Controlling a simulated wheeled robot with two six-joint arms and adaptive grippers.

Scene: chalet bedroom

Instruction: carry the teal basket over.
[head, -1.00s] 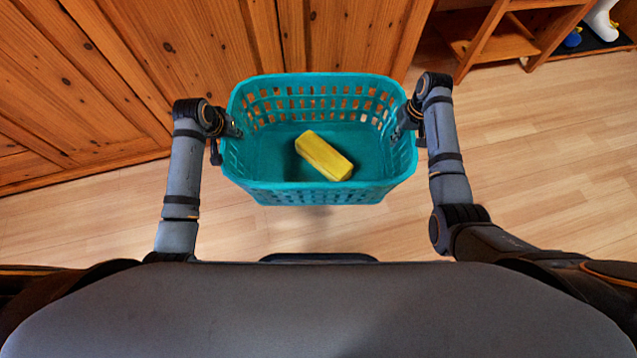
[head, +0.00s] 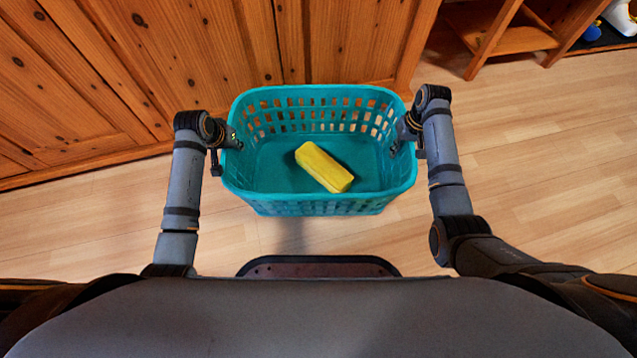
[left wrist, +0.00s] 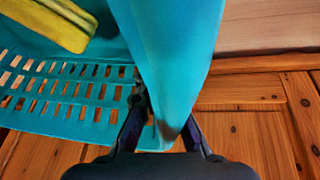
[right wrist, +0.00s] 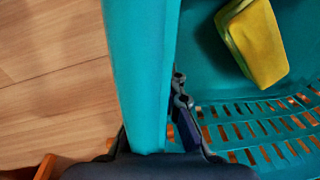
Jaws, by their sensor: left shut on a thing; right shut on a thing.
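The teal basket (head: 318,205) hangs above the floor between my two arms, its slotted walls roughly level. A yellow block (head: 324,167) lies on the basket's bottom. My left gripper (head: 231,140) is shut on the basket's left side wall; in the left wrist view the teal wall (left wrist: 178,60) runs between its fingers. My right gripper (head: 402,140) is shut on the right side wall; in the right wrist view the wall (right wrist: 140,75) passes between its fingers. The yellow block also shows in the left wrist view (left wrist: 50,22) and right wrist view (right wrist: 255,42).
A wooden panelled front (head: 190,50) stands just beyond the basket. A low wooden shelf (head: 515,38) is at the top right, with a dark mat (head: 605,38) and small objects beside it. Light plank floor (head: 550,150) is clear on the right.

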